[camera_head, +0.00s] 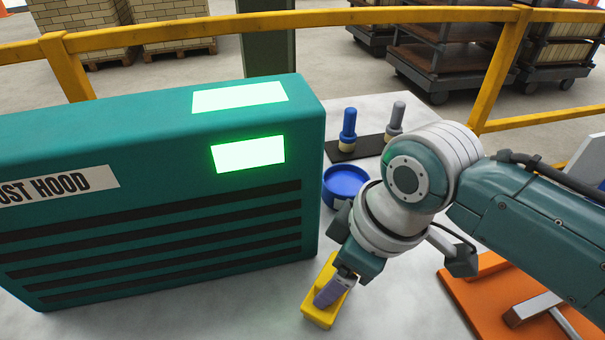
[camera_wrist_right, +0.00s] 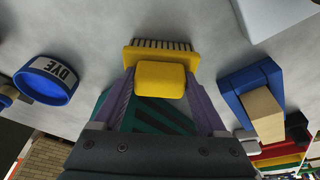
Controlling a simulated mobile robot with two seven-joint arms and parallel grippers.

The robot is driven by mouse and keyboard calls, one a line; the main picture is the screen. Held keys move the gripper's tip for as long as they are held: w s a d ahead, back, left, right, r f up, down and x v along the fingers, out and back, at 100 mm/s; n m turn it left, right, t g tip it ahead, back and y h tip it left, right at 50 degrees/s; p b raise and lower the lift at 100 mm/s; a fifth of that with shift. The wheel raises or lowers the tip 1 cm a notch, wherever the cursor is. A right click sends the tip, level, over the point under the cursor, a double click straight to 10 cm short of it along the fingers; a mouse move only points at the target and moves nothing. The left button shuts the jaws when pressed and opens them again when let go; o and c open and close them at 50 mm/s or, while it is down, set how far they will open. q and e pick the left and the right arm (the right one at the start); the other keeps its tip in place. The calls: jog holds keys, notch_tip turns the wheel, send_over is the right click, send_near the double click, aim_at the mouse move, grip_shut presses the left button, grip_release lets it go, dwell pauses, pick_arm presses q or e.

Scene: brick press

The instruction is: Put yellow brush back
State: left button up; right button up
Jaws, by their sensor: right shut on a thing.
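The yellow brush (camera_head: 318,311) is in my right gripper (camera_head: 333,290), low over the grey table to the right of the teal dust hood. I cannot tell whether it touches the table. In the right wrist view, the brush's yellow block (camera_wrist_right: 160,78) sits between the purple fingers of the right gripper (camera_wrist_right: 160,98). Its dark bristles point away from the gripper at the far side. The gripper is shut on the brush, and its fingers and wrist hide part of it in the head view. My left gripper is not in view.
The teal dust hood (camera_head: 160,200) stands close on the left. A blue dye pot (camera_head: 345,182) and a dark mat (camera_head: 345,153) with blue and grey handled tools are behind. An orange board (camera_head: 465,300) lies right. The wrist view shows a blue frame with a tan block (camera_wrist_right: 262,112).

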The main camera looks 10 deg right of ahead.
jog(key=shift+f, duration=0.2)
jog(key=o, duration=1.1)
jog(key=shift+r, duration=0.15)
